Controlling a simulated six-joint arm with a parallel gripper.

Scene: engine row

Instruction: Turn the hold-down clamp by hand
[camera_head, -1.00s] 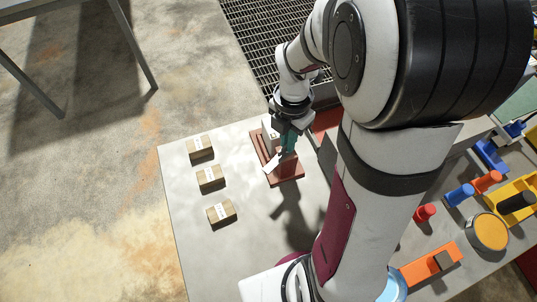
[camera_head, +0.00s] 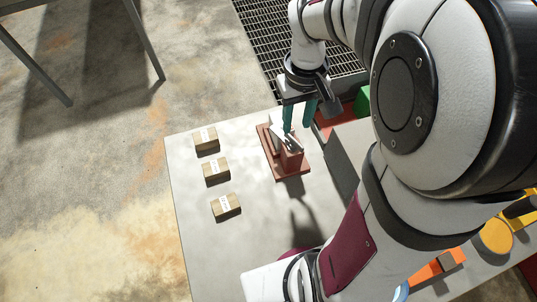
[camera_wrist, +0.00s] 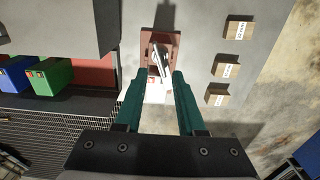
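The hold-down clamp (camera_head: 292,160) stands on a reddish-brown base on the grey table, with a pale metal arm (camera_head: 287,140) lying across its top. In the wrist view the clamp's base (camera_wrist: 171,42) is ahead, and the metal arm (camera_wrist: 161,58) appears between and just beyond the fingertips. My gripper (camera_head: 298,126) has two teal fingers and is above the far side of the clamp. In the wrist view my gripper (camera_wrist: 158,74) has a clear gap between its fingers, with nothing gripped. Whether a finger touches the clamp I cannot tell.
Several small labelled cartons (camera_head: 216,171) form a row left of the clamp. A red bin (camera_head: 327,122) is right of it; blue (camera_wrist: 14,77) and green (camera_wrist: 50,74) boxes show in the wrist view. My arm covers much of the table's right side. Table between cartons and clamp is clear.

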